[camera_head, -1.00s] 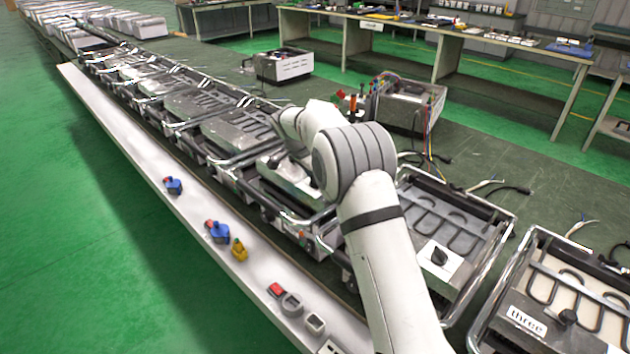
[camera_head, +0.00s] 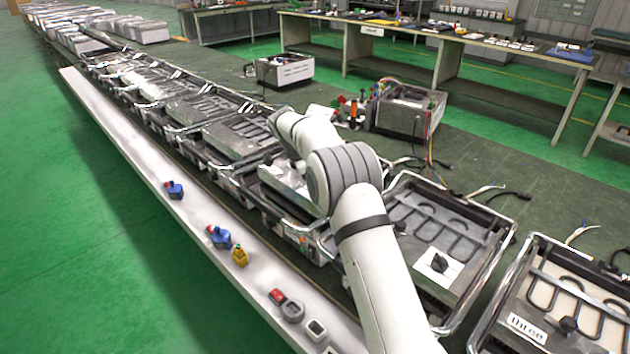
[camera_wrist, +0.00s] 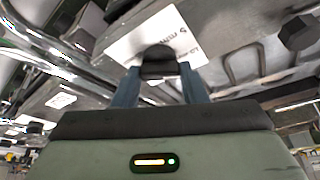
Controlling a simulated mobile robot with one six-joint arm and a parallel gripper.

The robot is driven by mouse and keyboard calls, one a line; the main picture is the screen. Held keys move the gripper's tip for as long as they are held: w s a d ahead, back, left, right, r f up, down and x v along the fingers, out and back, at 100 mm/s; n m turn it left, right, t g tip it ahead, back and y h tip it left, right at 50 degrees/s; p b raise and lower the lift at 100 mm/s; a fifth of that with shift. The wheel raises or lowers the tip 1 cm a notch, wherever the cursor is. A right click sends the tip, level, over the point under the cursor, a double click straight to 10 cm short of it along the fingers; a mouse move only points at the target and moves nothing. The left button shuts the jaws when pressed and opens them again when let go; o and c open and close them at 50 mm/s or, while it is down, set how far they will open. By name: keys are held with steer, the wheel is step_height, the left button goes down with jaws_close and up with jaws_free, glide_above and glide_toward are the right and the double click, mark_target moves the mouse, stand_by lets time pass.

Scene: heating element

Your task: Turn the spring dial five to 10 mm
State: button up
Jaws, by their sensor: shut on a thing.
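A black dial (camera_wrist: 158,57) sits on a white label plate (camera_wrist: 120,48) with dark print in the wrist view. The print is at an angle and partly covered, so I cannot read it fully or tell whether this is dial five. My gripper (camera_wrist: 158,74) has one blue-grey finger on each side of the dial and is shut on it. In the head view my arm hides the gripper and this dial.
Other heater frames stand in a row; one at right has a black dial (camera_head: 439,263) on a white plate, another the label "three" (camera_head: 526,329). A metal rail (camera_wrist: 45,45) runs left of the gripper. Blue, yellow and red parts lie on the white ledge (camera_head: 130,138).

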steer(key=o, duration=1)
steer(key=v, duration=0.7)
steer(key=shift+r, duration=0.35)
steer(key=shift+a, duration=0.15)
